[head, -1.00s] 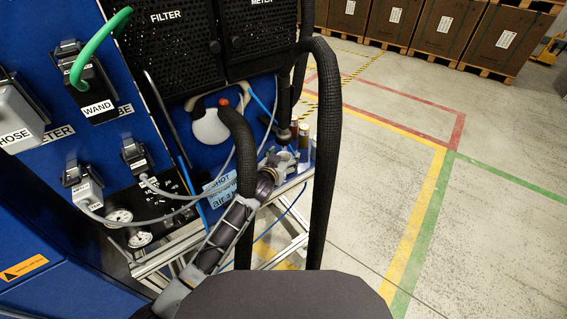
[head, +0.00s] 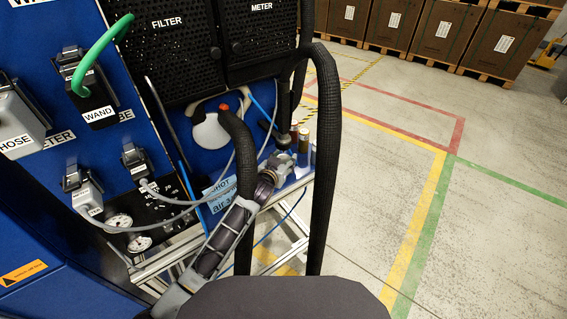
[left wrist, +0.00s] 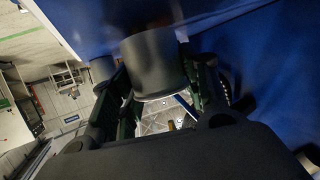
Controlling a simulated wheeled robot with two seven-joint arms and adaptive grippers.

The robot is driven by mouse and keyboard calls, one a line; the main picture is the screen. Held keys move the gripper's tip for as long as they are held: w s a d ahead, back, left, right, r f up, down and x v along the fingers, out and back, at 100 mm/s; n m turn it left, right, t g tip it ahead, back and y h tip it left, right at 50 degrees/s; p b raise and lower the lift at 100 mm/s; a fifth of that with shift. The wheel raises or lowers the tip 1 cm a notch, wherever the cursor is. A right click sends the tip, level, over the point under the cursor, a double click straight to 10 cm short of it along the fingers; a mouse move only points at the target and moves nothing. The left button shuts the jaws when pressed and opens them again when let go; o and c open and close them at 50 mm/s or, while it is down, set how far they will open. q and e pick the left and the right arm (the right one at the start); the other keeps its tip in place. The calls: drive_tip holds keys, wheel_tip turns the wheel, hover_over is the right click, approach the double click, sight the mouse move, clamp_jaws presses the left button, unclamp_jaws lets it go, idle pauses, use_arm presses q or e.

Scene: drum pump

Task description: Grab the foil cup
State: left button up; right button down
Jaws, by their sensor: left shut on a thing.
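In the left wrist view a plain grey cylinder, which I take to be the foil cup (left wrist: 155,65), sits between the fingers of my left gripper (left wrist: 163,88). The fingers are shut on its sides, and a bright rim shows at its lower edge. In the head view my left gripper (head: 282,160) is small, beside the blue panel at the end of my arm. The cup is hard to make out there among the small cylinders. My right gripper is in neither view.
A gold-topped cylinder (head: 304,137) and a red-brown one (head: 294,130) stand close beside the gripper. Thick black hoses (head: 328,170) loop in front. The blue panel carries a white round part (head: 210,131) and thin tubes. Open floor (head: 490,230) lies to the right.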

use_arm(q)
drive_tip(key=shift+r, duration=0.9)
drive_tip(key=shift+s+a+r, duration=0.1)
drive_tip(key=shift+s+r, duration=0.2)
drive_tip(key=s+a, duration=0.3)
drive_tip(key=s, duration=0.5)
drive_tip(key=s+a, duration=0.3)
drive_tip(key=s, duration=0.5)
drive_tip(key=shift+s, duration=0.15)
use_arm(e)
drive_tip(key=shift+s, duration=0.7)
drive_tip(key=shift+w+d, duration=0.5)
